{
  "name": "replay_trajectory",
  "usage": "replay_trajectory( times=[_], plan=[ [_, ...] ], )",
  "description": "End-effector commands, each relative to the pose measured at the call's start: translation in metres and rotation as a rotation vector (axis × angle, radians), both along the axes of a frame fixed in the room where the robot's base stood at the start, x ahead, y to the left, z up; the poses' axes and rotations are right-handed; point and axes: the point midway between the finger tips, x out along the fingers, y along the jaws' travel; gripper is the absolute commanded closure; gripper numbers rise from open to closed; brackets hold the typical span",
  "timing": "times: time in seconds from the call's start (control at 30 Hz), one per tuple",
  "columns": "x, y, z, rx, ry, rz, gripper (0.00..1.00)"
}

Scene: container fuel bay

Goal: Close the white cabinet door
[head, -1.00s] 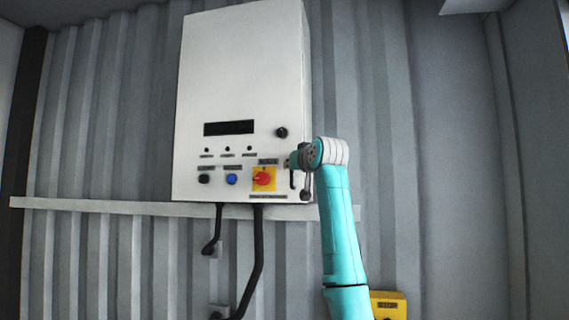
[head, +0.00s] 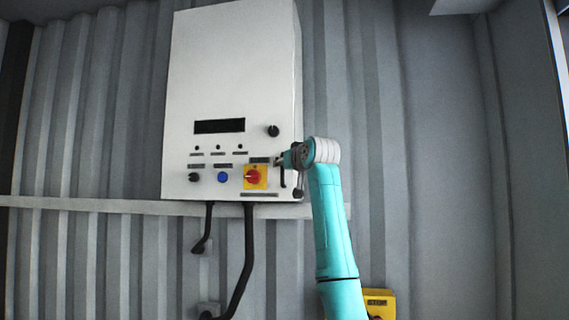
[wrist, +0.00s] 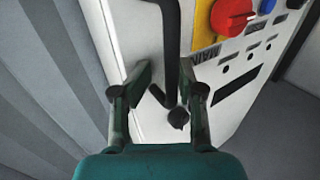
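The white cabinet (head: 225,70) hangs on the corrugated wall in the head view. Its front door looks flush or nearly so; I cannot tell whether a small gap remains at the edge. A black handle (head: 283,178) sits at the door's lower right. In the wrist view the handle (wrist: 172,45) runs down between my fingers. My gripper (wrist: 167,88) is open there, one finger on each side, with no clear contact. In the head view my gripper (head: 284,159) is small and partly hidden by my wrist, beside the door's lower right edge.
A red rotary switch (head: 253,176) on a yellow plate, a blue button (head: 222,178) and black knobs (head: 273,131) stick out from the door. Black cables (head: 248,260) hang below. A yellow box (head: 379,303) stands low behind my arm. The wall at right is clear.

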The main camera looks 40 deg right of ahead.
Motion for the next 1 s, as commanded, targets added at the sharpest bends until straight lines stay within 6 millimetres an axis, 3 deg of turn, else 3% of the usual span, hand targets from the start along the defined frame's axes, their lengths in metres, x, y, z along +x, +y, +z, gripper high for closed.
replay_trajectory(
  times=[0.37, 0.8, 1.0],
  plan=[
    [-0.011, 0.006, 0.0, 0.0, -0.001, 0.003, 0.63],
    [-0.086, 0.034, 0.001, -0.002, -0.001, 0.0, 0.63],
    [-0.106, 0.041, 0.001, 0.001, -0.001, 0.001, 0.63]
  ],
)
